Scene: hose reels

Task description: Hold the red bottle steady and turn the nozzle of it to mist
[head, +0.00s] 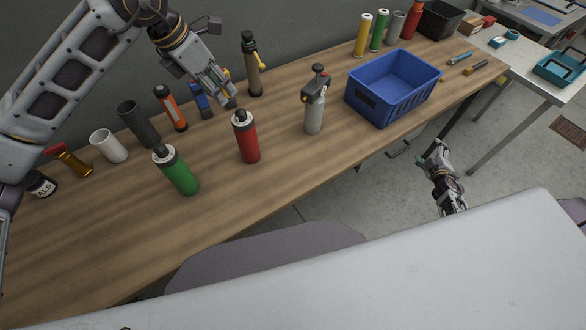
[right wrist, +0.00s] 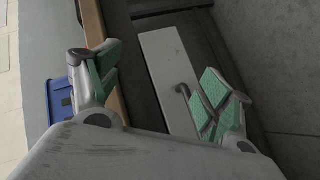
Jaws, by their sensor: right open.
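The red bottle (head: 249,143) stands upright on the wooden workbench, with a grey collar and a dark nozzle (head: 240,116) on top. My left gripper (head: 230,101) comes down from the upper left, and its fingertips are close behind the bottle's top. Whether they touch it, and how far apart the fingers are, I cannot tell. The nozzle's setting is too small to read. My right gripper (head: 437,152) is off the bench's front edge, well to the right of the bottle. In the right wrist view its green-padded fingers (right wrist: 163,80) are apart with nothing between them.
A blue crate (head: 408,103) sits further right. An orange-and-black bottle (head: 171,110) and a blue item (head: 200,101) stand behind. The bench front before the red bottle is clear.

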